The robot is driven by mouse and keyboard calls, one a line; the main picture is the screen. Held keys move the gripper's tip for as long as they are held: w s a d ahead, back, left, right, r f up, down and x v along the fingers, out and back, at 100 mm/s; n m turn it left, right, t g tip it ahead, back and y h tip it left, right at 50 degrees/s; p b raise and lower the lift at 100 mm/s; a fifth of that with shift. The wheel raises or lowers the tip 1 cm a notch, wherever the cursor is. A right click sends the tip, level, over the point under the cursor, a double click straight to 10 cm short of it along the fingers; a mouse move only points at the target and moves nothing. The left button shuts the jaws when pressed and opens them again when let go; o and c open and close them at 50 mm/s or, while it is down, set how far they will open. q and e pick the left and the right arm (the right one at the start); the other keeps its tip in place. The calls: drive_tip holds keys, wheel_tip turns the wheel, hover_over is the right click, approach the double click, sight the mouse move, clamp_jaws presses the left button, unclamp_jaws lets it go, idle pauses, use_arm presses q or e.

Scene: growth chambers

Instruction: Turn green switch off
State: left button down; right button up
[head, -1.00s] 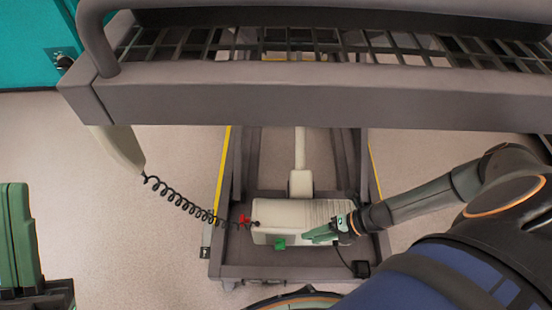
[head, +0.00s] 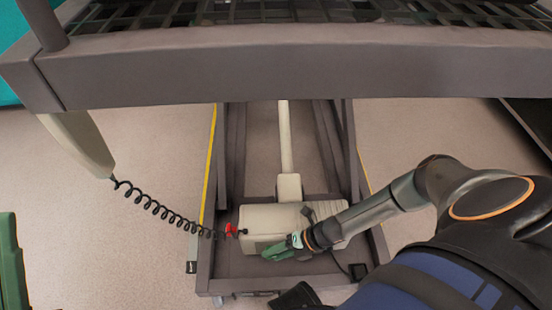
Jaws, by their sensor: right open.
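The green switch is not clearly visible; my right gripper's green fingers cover the front face of the white box (head: 262,220), where green showed earlier. My right gripper (head: 270,252) is open, its fingertips at the front lower edge of the box. I cannot tell whether they touch the switch. A red part (head: 233,230) sits at the box's left end, beside the coiled cable.
A grey lift frame (head: 300,72) with a mesh top spans above the box. A pale handset (head: 80,145) hangs at left on a coiled black cable (head: 160,210). Dark base rails (head: 208,262) surround the box. Open floor lies to the left.

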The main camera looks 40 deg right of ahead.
drive_tip(key=shift+c, duration=0.3)
clamp_jaws()
idle(0.3)
